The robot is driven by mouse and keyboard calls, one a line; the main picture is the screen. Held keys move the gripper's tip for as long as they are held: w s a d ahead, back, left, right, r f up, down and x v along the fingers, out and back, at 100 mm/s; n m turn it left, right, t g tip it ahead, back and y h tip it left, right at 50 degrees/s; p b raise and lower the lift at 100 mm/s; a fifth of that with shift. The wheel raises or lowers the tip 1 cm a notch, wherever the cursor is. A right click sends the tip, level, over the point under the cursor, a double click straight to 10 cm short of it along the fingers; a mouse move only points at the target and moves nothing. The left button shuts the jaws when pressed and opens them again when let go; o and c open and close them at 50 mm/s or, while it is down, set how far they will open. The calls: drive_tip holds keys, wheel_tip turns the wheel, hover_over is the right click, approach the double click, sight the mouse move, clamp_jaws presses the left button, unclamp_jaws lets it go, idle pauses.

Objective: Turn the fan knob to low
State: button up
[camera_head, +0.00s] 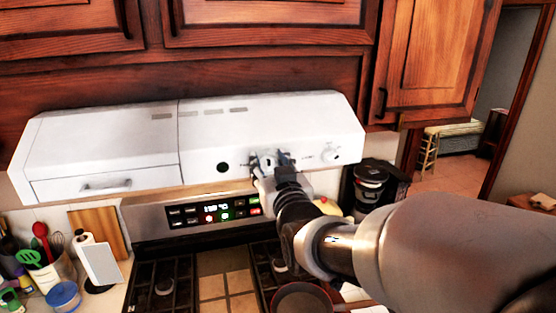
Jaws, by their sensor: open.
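The white range hood (265,120) hangs under the cabinets above the stove. My gripper (270,158) is open at the hood's front face, reaching up from the lower right. Its fingers cover part of the front panel, so I cannot tell whether they surround or touch a knob there. A round white knob (330,152) shows on the panel to the right of my gripper. A dark round spot (222,167) is on the panel to the left of it. Any markings beside the knobs are too small to read.
The stove's display panel (212,211) is just below the hood, with a pan (302,299) on the cooktop. A coffee maker (372,185) stands at right. A utensil holder (48,270) and a blue-lidded tub (63,295) are at left.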

drive_tip(key=shift+c, duration=0.3)
drive_tip(key=c, duration=0.8)
drive_tip(key=shift+c, duration=0.2)
drive_tip(key=shift+f+b, duration=0.1)
drive_tip(key=shift+b, duration=0.45)
drive_tip(key=m+b, duration=0.3)
drive_tip(key=b, duration=0.2)
drive_tip(key=shift+d+f+m, duration=0.2)
drive_tip(key=shift+m, duration=0.2)
drive_tip(key=m+b, duration=0.5)
drive_tip(key=b, duration=0.2)
drive_tip(key=shift+w+d+m, duration=0.1)
drive_tip(key=shift+d+m, duration=0.15)
drive_tip(key=shift+m, duration=0.15)
drive_tip(key=shift+r, duration=0.1)
